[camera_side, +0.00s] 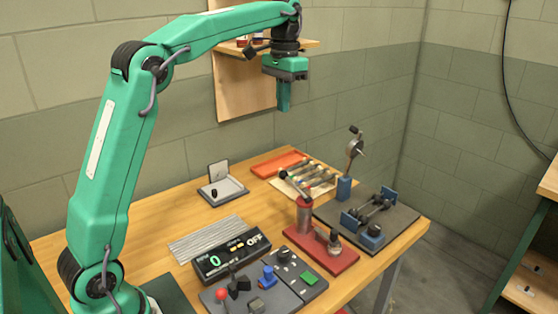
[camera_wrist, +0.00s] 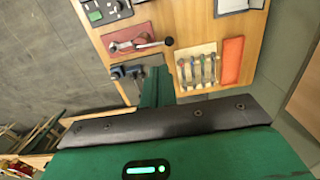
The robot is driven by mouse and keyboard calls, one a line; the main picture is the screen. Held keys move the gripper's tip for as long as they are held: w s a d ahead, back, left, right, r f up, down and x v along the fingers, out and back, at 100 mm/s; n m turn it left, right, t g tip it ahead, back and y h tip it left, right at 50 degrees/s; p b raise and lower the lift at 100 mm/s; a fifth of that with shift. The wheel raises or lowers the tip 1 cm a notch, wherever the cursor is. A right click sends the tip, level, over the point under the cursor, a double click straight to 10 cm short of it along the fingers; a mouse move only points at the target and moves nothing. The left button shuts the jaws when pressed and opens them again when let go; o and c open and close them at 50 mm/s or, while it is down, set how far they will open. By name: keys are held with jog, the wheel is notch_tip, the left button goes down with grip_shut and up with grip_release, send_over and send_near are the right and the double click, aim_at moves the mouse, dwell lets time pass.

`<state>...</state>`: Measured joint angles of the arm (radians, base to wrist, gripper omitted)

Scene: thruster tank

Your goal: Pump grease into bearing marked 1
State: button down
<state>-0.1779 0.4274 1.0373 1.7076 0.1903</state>
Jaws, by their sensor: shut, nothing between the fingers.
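My gripper (camera_side: 284,107) is shut and empty, high above the back of the bench; in the wrist view its green fingers (camera_wrist: 156,85) are together. A grease pump (camera_side: 305,214) with a grey-red cylinder and a lever stands on a red base; it also shows in the wrist view (camera_wrist: 140,43). The lever slants up to the left in the side view. A dark plate (camera_side: 398,222) beside it carries a shaft between blue bearing blocks (camera_side: 372,237). I cannot read a number on any bearing. My gripper touches neither the pump nor the blocks.
A display box (camera_side: 232,256) reads 0 and OFF. A control panel (camera_side: 265,290) with levers and buttons stands in front. An open grey box (camera_side: 222,190) sits further left. A wall shelf (camera_side: 318,43) is behind my gripper.

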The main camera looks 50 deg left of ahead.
jog(key=w+a+f+g, duration=0.1)
jog(key=w+a+f, duration=0.2)
jog(key=w+f, duration=0.1)
jog(key=shift+w+a+f+g, duration=0.2)
jog(key=shift+w+a+g, duration=0.2)
jog(key=shift+f, duration=0.15)
dwell(0.5)
jog(key=shift+s+d+f, duration=0.25)
jog(key=shift+s+f, duration=0.15)
jog(key=shift+f, duration=1.85)
jog(key=shift+s+d+f, duration=0.25)
jog(key=shift+s+f, duration=0.1)
jog(key=shift+f, duration=1.85)
jog(key=shift+s+d+f, duration=0.25)
jog(key=shift+s+f, duration=0.15)
jog(key=shift+f, duration=1.85)
jog(key=shift+f, duration=0.1)
